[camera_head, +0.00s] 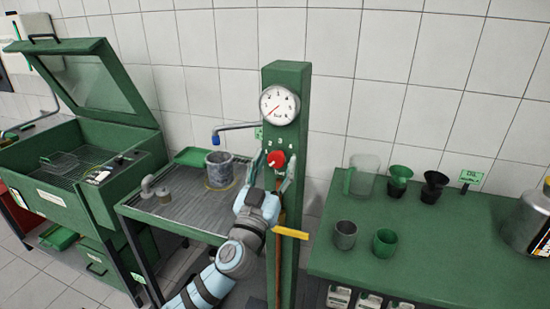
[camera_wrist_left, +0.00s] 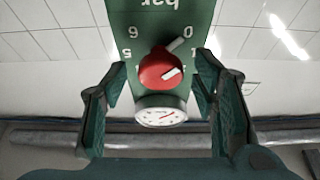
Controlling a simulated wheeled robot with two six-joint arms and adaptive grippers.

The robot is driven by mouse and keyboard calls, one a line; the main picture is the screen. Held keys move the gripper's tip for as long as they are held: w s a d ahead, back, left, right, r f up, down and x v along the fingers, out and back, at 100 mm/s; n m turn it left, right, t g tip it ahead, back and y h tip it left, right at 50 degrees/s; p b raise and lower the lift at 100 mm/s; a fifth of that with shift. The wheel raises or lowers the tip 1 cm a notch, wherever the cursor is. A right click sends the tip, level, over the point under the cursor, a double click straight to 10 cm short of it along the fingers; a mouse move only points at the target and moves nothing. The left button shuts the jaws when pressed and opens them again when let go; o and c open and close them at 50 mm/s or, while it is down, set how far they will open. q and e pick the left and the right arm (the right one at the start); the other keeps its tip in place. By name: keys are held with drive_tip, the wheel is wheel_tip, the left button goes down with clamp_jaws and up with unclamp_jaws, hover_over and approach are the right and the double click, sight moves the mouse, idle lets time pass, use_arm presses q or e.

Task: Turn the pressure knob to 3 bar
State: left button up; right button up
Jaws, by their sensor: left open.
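The red pressure knob (camera_head: 276,159) sits on the front of a green post (camera_head: 288,76), below a round white gauge (camera_head: 280,105). The gauge's red needle points to the lower left. My left gripper (camera_head: 273,178) is open, its fingers around the knob's sides. In the left wrist view, which is upside down, the knob (camera_wrist_left: 158,68) lies between the two open fingers (camera_wrist_left: 162,78), with gaps visible. Its pale pointer aims up and right, near a printed 0. My right gripper is not visible.
A metal-topped stand (camera_head: 180,222) with a grey cylinder (camera_head: 219,170) is left of the post. A green bench (camera_head: 440,235) with cups and a jug (camera_head: 361,177) is right. A yellow bar (camera_head: 290,233) juts out below the knob. An open green washer (camera_head: 75,165) stands far left.

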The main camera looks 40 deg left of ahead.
use_arm(q)
drive_tip(key=shift+w+a, duration=0.1)
drive_tip(key=shift+w, duration=0.05)
drive_tip(key=c, duration=1.2)
drive_tip(key=shift+o, duration=0.2)
drive_tip(key=shift+m, duration=0.4)
